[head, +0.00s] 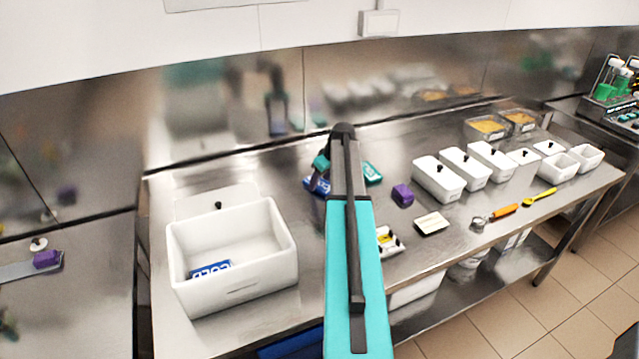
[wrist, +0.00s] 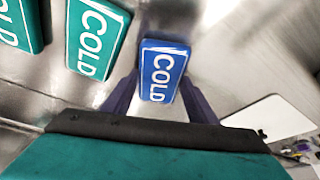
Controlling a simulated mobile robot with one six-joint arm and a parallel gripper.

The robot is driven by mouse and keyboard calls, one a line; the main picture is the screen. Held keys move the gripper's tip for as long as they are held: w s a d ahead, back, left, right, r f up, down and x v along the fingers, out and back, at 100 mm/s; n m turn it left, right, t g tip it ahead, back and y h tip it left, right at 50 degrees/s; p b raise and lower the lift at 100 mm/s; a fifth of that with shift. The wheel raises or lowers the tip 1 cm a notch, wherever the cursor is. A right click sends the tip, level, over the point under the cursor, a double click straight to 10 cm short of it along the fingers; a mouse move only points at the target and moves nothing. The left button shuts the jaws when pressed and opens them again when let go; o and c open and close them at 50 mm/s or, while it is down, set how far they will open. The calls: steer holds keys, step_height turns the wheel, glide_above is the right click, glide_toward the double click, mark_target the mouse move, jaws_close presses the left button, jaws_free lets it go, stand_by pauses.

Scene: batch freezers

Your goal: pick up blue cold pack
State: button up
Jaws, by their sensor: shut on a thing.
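A blue cold pack (wrist: 162,72) with white "COLD" lettering is between the two fingers of my gripper (wrist: 160,100) in the wrist view. The gripper is shut on it. In the head view the same blue pack (head: 318,186) shows just left of my arm, at the counter's middle, partly hidden by the arm. I cannot tell whether it is clear of the steel surface. Another blue cold pack (head: 210,269) lies inside the white box at the left. Two green cold packs are at the left of the wrist view, the nearer (wrist: 95,38) whole and the other (wrist: 22,22) cut off.
The open white box (head: 255,287) stands at the counter's left end, its lid (head: 215,200) behind it. A purple block (head: 402,195), several white tubs (head: 438,180), an orange-handled scoop (head: 503,211) and a yellow spoon (head: 540,197) are to the right. A steel wall closes the back.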

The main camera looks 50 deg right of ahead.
mark_target(321, 184)
steer(key=shift+r, duration=0.15)
steer(key=shift+r+b, duration=0.8)
steer(key=shift+r, duration=0.6)
steer(key=shift+s+a+r, duration=0.1)
steer(key=shift+s+r, duration=0.05)
steer(key=shift+s, duration=0.05)
steer(key=s+a+b, duration=0.1)
steer(key=s+a, duration=0.1)
steer(key=s, duration=0.2)
steer(key=s+a+r+b, duration=0.1)
steer(key=s+a+b, duration=0.1)
steer(key=s, duration=0.3)
steer(key=s+a+b, duration=0.1)
steer(key=s+a, duration=0.2)
steer(key=s, duration=0.2)
steer(key=shift+r, duration=0.25)
